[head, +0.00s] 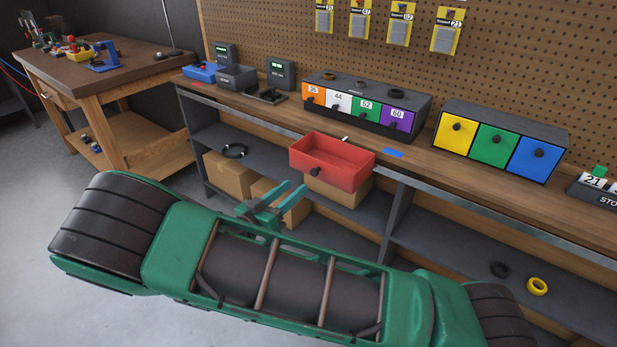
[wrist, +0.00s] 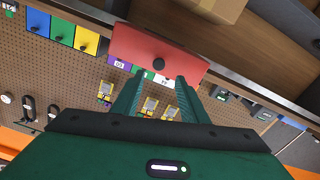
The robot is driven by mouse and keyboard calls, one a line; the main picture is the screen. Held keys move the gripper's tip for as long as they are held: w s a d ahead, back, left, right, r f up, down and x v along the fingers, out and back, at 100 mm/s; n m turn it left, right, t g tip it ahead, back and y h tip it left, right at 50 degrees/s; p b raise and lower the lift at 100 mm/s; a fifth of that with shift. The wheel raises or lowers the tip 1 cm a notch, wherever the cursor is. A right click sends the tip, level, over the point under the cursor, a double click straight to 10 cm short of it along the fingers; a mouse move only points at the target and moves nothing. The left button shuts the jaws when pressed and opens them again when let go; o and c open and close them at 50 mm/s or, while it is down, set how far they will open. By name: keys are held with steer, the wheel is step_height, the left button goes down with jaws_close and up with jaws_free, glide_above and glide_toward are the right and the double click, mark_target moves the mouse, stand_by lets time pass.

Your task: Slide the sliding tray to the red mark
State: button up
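The sliding tray is an open red box (head: 345,172) with a dark round knob on its front, sitting at the front edge of the long bench in the head view. Its red front also fills the top middle of the wrist view (wrist: 135,48), knob included. My gripper (head: 295,189) is in front of the tray, a little to its left and lower in the head view. In the wrist view my gripper (wrist: 157,82) is open and empty, its two fingers pointing at the knob, apart from it. A small reddish patch (head: 196,83) lies on the bench edge at the far left.
A blue mark (head: 393,153) lies on the bench right of the tray. Behind stand a numbered drawer unit (head: 420,128) and a yellow, green and blue drawer unit (head: 553,128). Cardboard boxes (head: 228,176) sit on the shelf below. The bench front left of the tray looks clear.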

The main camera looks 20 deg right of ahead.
mark_target(312, 173)
steer(key=x, duration=0.8)
steer(key=shift+d, duration=0.1)
steer(key=shift+c, duration=0.6)
